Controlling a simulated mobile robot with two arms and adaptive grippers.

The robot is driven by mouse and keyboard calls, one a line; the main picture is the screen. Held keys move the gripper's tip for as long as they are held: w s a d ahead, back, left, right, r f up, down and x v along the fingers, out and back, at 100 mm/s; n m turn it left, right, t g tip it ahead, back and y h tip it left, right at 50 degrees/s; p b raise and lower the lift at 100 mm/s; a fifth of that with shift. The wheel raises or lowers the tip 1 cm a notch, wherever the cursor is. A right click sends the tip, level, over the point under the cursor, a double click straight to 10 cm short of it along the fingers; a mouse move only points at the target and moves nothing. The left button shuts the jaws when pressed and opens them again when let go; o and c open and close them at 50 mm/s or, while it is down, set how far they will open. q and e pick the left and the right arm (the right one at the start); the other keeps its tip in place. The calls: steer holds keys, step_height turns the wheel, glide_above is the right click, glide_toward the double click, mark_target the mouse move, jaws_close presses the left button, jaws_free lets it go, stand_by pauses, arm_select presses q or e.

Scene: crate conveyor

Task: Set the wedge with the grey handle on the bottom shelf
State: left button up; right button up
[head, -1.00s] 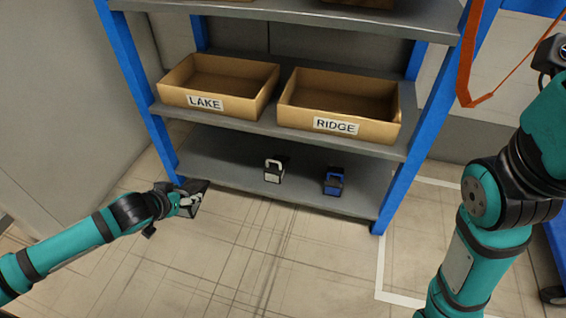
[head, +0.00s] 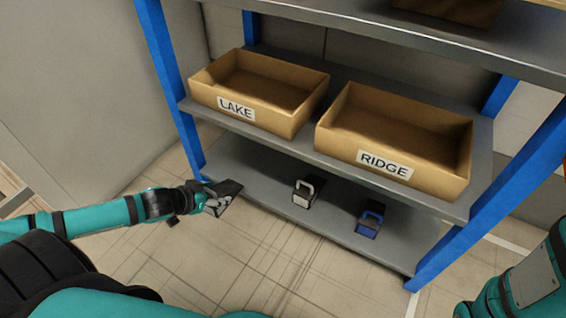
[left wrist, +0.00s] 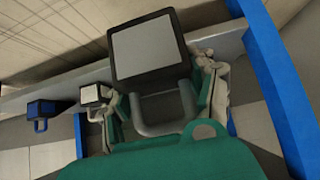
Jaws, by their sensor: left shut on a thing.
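The wedge with the grey handle shows large in the left wrist view (left wrist: 150,48), a dark block with a light grey face. My left gripper (left wrist: 163,105) is shut on its grey handle. In the head view, my left gripper (head: 212,204) and the dark wedge (head: 229,189) are by the front left corner of the bottom shelf (head: 262,178), close to the left post. The wedge overlaps the shelf's front edge in the picture; I cannot tell whether it touches. My right gripper is out of view.
A wedge with a white handle (head: 304,194) and a blue wedge (head: 369,220) stand on the bottom shelf, right of the gripper. The left part of that shelf is clear. LAKE (head: 275,117) and RIDGE (head: 420,178) boxes stand on the shelf above. Blue posts (head: 172,80) flank the shelves.

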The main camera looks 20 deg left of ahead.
mark_target(228, 186)
arm_select(q)
steer(key=shift+w+d+r, duration=0.1)
steer(key=shift+w+r, duration=0.1)
steer(key=shift+w, duration=0.25)
steer(key=w+p, duration=0.1)
steer(key=w, duration=0.4)
steer(key=shift+d+r, duration=0.1)
steer(key=shift+r, duration=0.05)
steer(key=w+b, duration=0.1)
steer(key=w, duration=0.2)
steer(key=w+b, duration=0.2)
steer(key=w, duration=0.2)
steer(key=w+d+b, duration=0.1)
steer(key=w, duration=0.2)
steer(key=shift+w+f, duration=0.2)
steer(key=shift+f, duration=0.2)
steer(key=shift+w+r+b, duration=0.1)
steer(key=shift+w+b, duration=0.3)
steer(key=shift+w, duration=0.05)
steer(key=f+b, duration=0.3)
steer(key=shift+w+f, duration=0.2)
steer(key=shift+w, duration=0.05)
steer(key=shift+f+b, duration=0.2)
steer(key=shift+b, duration=0.25)
steer(key=shift+r, duration=0.2)
steer(key=shift+f, duration=0.15)
steer(key=o, duration=1.5)
